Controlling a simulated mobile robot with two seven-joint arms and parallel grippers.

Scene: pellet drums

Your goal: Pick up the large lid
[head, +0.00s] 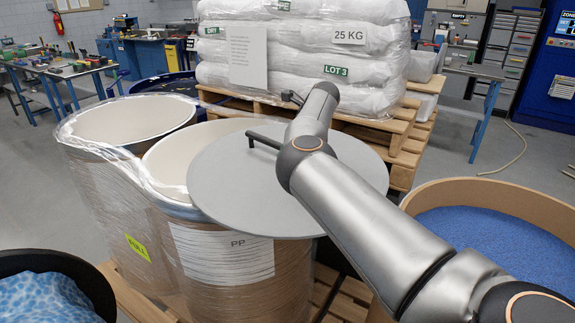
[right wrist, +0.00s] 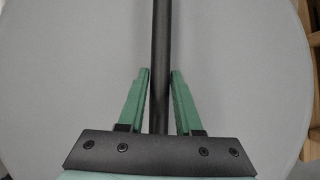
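The large lid (head: 235,190) is a flat grey disc with a black bar handle (head: 266,141). It lies over the right part of the open front drum (head: 160,170) and overhangs to the right. I cannot tell whether it rests on the rim or is just above it. My right arm reaches over the lid and hides much of the handle. In the right wrist view the two green fingers of my right gripper (right wrist: 160,75) flank the black bar closely, tips against its sides, with the grey lid behind. My left gripper is not in view.
Another open, wrapped drum (head: 95,120) stands at the back left. White sacks (head: 370,60) are stacked on a pallet (head: 385,130) behind the lid. A drum of blue pellets (head: 480,235) stands at right, and a black-rimmed bin (head: 45,265) at lower left.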

